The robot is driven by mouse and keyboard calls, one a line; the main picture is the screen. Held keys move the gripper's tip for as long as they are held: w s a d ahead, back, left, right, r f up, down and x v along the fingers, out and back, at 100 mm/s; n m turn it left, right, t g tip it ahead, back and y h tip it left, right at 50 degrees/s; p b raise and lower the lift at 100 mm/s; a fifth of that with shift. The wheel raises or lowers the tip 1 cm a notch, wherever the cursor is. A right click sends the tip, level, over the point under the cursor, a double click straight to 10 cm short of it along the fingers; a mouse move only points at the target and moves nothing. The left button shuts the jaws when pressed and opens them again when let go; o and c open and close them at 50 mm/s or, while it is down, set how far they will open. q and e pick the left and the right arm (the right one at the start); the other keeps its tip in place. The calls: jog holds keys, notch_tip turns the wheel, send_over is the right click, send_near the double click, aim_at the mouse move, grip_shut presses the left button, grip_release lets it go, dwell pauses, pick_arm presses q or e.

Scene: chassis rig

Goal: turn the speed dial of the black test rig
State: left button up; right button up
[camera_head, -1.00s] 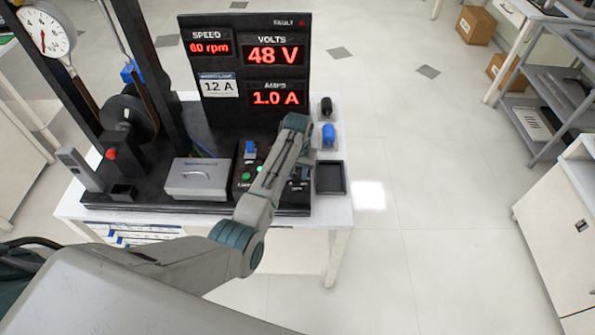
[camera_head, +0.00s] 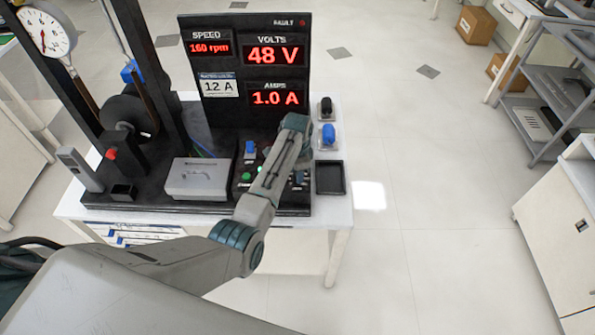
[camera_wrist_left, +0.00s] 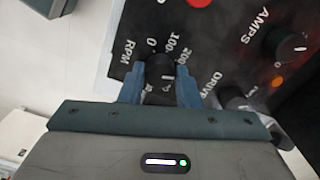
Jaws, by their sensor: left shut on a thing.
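The black test rig (camera_head: 222,128) stands on a white table. Its red displays read 160 rpm, 48 V and 1.0 A. In the left wrist view, the speed dial (camera_wrist_left: 160,70) is a black knob beside the RPM scale marked 0, 100, 200. My left gripper (camera_wrist_left: 160,88) has its two blue fingers on either side of this knob and is shut on it. In the head view my left arm covers the dial and the fingertips. The AMPS knob (camera_wrist_left: 285,45) and the DRIVE control (camera_wrist_left: 232,97) are close by. My right gripper is not in view.
A grey box (camera_head: 198,178) sits on the rig's base left of my arm. A blue-capped part (camera_head: 328,134), a black part (camera_head: 326,106) and a black tray (camera_head: 330,178) lie at the table's right. Open floor lies right of the table.

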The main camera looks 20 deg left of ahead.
pick_arm(q)
jog(key=shift+m, duration=1.7)
jog(key=o, duration=1)
jog(key=shift+r, duration=0.5)
notch_tip(320, 180, up, 10)
jog(key=b, duration=0.3)
